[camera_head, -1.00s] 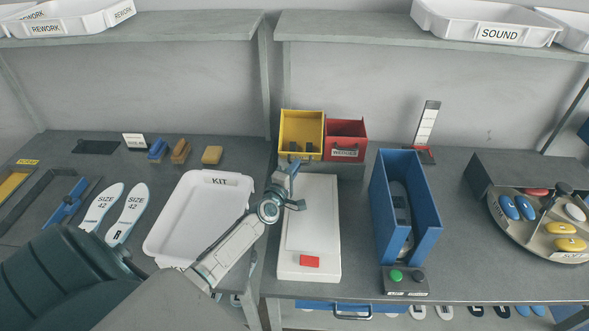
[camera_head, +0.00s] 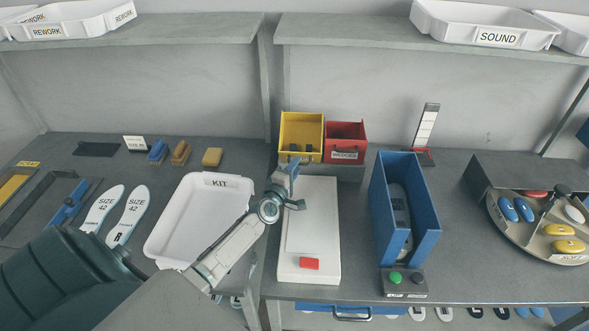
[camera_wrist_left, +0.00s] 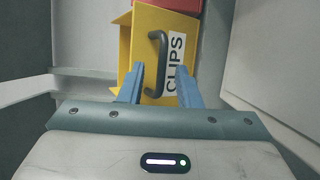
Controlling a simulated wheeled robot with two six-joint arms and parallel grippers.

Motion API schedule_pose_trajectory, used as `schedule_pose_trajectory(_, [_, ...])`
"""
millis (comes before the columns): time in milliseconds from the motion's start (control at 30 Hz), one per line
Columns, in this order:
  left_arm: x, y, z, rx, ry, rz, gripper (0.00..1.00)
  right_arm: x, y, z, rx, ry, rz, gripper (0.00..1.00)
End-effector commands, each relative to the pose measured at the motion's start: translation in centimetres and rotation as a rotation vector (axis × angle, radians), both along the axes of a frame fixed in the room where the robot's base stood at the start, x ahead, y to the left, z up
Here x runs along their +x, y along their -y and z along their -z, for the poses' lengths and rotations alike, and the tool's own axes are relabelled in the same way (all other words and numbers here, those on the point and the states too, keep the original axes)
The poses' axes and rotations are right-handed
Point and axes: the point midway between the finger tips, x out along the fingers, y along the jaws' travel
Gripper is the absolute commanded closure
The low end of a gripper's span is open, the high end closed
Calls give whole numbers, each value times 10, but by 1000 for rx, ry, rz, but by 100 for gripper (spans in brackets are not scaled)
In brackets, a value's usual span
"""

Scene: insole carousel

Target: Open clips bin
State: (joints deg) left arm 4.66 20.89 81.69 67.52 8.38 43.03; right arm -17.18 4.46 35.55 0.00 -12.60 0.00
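The yellow clips bin (camera_head: 301,127) stands at the back of the bench, left of the red bin, with dark pieces inside. In the left wrist view its yellow front (camera_wrist_left: 143,22) carries a CLIPS label and a dark upright handle (camera_wrist_left: 157,62). My left gripper (camera_head: 290,167) is in front of this bin. In the wrist view its two blue fingers (camera_wrist_left: 160,84) are apart, with the handle's lower end showing between them. I cannot tell whether either finger touches it. How far the bin is pulled out is unclear. My right gripper is in neither view.
The red wedges bin (camera_head: 345,134) adjoins on the right. A white board with a red patch (camera_head: 309,230) lies below the bins. The white KIT tray (camera_head: 190,247) is left of my forearm. A blue open-topped holder (camera_head: 426,210) stands to the right. A shelf runs above.

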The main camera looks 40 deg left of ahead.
Motion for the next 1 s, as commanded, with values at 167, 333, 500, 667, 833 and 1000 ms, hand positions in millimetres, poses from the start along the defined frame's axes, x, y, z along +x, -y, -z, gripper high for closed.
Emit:
schedule_pose_trajectory(167, [-7,1,0,0,-1,1,69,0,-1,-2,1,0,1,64])
schedule_pose_trajectory(333, [-34,5,1,0,-3,1,69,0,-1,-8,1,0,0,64])
schedule_pose_trajectory(500, [-68,11,4,1,-2,1,69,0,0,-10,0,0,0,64])
schedule_pose_trajectory(667, [-92,15,5,0,-1,1,69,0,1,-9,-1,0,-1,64])
schedule_pose_trajectory(833, [-105,17,5,1,0,1,69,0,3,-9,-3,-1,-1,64])
schedule_pose_trajectory(1000, [-107,17,5,0,0,0,69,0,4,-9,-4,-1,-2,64])
